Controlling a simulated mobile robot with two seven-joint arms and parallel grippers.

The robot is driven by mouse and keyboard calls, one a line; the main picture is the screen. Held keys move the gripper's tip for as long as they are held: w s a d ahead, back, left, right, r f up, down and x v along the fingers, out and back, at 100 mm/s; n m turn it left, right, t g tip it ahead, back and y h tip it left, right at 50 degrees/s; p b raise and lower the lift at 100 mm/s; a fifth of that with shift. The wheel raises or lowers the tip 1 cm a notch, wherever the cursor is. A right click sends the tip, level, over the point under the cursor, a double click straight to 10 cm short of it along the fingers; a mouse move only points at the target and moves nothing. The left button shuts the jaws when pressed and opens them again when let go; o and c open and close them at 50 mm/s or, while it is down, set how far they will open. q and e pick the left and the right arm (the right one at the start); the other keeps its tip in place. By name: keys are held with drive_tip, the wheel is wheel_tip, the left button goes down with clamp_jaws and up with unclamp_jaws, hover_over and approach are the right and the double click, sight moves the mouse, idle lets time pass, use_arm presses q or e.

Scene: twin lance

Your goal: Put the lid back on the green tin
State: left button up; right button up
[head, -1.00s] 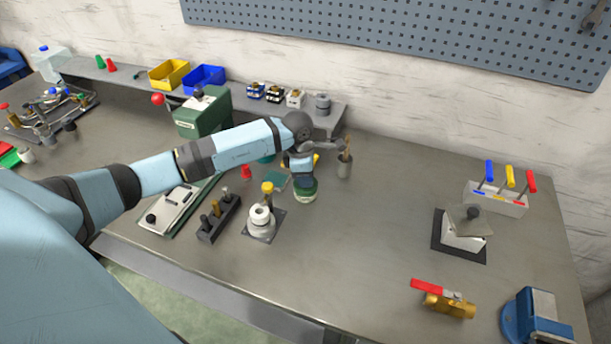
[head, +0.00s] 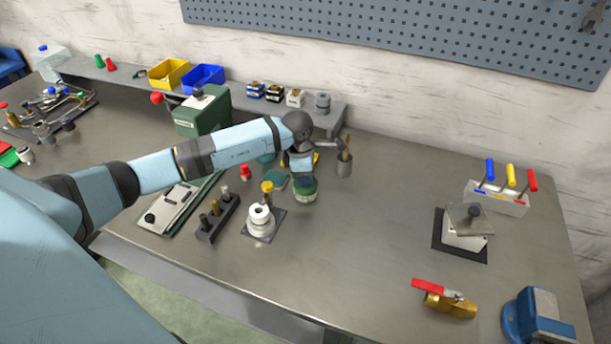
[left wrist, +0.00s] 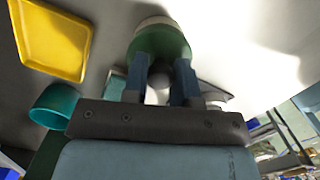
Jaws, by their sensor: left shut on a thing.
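The green tin (head: 306,195) stands on the bench in the middle of the head view, below my left gripper (head: 304,177). In the left wrist view, my left gripper (left wrist: 161,80) is shut on the round grey knob of the green lid (left wrist: 172,42). A pale rounded edge shows just beyond the lid. The fingers and lid hide most of the tin, so I cannot tell whether the lid touches its rim. My right gripper is in neither view.
A white stacked part (head: 260,220) and a dark peg block (head: 217,220) stand to the left. A yellow tray (left wrist: 52,38) and teal cup (left wrist: 57,104) show in the wrist view.

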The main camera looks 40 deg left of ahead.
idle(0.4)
use_arm(q)
drive_tip(key=o, duration=1.5)
drive_tip(key=shift+c, duration=0.2)
drive_tip(key=shift+r+p, duration=1.75)
drive_tip(key=shift+r, duration=1.75)
clamp_jaws()
drive_tip(key=shift+f, duration=0.25)
